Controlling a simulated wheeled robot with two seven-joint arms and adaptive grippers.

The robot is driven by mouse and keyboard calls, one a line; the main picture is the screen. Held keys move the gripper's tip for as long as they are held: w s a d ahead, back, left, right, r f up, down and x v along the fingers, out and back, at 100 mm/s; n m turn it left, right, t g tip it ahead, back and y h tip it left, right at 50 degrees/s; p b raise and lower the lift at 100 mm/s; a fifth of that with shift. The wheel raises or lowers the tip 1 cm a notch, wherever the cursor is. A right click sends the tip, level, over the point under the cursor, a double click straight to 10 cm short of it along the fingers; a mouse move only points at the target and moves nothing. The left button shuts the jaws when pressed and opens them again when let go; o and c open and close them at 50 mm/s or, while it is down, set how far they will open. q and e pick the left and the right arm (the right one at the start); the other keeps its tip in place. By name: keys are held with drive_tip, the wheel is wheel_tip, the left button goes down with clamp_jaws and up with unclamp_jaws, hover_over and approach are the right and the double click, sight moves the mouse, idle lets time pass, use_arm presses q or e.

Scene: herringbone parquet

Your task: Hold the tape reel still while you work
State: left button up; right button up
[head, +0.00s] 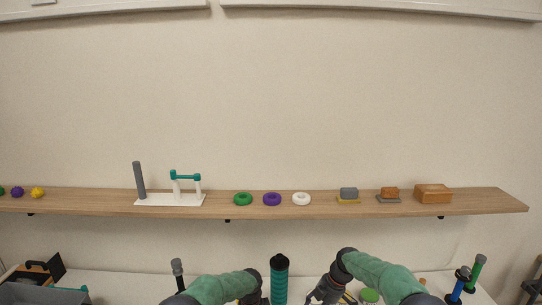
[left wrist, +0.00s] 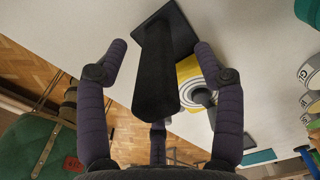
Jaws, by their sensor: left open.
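No thing in view is clearly a tape reel. A yellow, white and grey round item (left wrist: 188,70) lies on the white table in the left wrist view, partly hidden by a black post and a finger; it may be the reel. The black post (left wrist: 157,75) on a square black base (left wrist: 178,28) lies between the two fingers of my left gripper (left wrist: 160,48). Those fingers are spread apart; I see no contact. In the head view my left gripper (head: 254,296) is low, left of a teal column (head: 280,283). My right gripper (head: 324,293) is right of that column; its fingers are unclear.
A wooden shelf (head: 320,205) spans the wall above the table, holding rings, blocks and a white stand (head: 170,199). A grey bin (head: 45,296) is left.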

idle(0.3)
use_arm(q)
drive_tip(key=o, duration=0.6)
wheel_tip(320, 180, up, 12)
idle(0.5)
